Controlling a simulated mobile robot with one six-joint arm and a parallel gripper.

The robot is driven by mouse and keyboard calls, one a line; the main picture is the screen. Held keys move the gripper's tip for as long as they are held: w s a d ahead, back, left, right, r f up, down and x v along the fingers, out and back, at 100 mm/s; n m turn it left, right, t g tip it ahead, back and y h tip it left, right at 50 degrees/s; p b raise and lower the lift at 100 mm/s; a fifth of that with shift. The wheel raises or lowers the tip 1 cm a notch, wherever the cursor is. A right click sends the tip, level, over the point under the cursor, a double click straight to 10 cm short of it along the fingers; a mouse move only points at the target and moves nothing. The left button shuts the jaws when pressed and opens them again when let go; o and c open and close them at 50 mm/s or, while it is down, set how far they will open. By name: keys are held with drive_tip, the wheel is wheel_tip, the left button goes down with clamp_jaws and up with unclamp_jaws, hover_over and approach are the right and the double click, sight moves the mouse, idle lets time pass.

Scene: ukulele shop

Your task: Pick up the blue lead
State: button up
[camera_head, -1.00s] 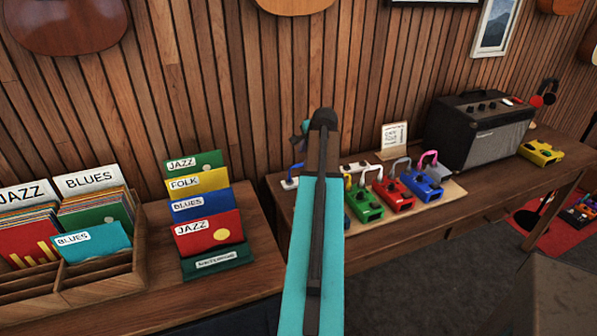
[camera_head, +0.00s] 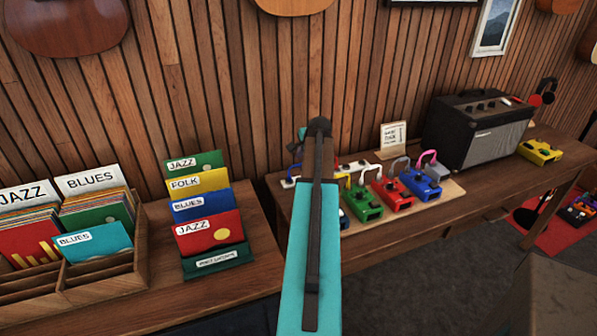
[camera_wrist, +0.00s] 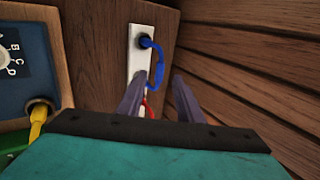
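The blue lead (camera_wrist: 153,62) is plugged into a white strip (camera_wrist: 140,50) in the wrist view and hangs as a loop to its right. My gripper (camera_wrist: 160,82) is open, with its two grey fingers apart. The lead's lower part shows between the fingertips; I cannot tell whether they touch it. In the head view a bit of the blue lead (camera_head: 293,168) shows just left of my arm, which hides my fingers there.
A red lead (camera_wrist: 150,110) lies close by, partly behind a finger. A blue pedal (camera_wrist: 28,65) with a yellow lead (camera_wrist: 38,122) is at left. A wooden wall (camera_wrist: 250,70) is close at right. More coloured pedals (camera_head: 392,194) and an amplifier (camera_head: 478,130) stand along the table.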

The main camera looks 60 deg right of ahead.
sight(299, 164)
drive_tip(key=shift+p+x, duration=0.9)
drive_tip(key=shift+x, duration=1.45)
drive_tip(key=shift+a, duration=0.15)
drive_tip(key=shift+c, duration=0.2)
clamp_jaws()
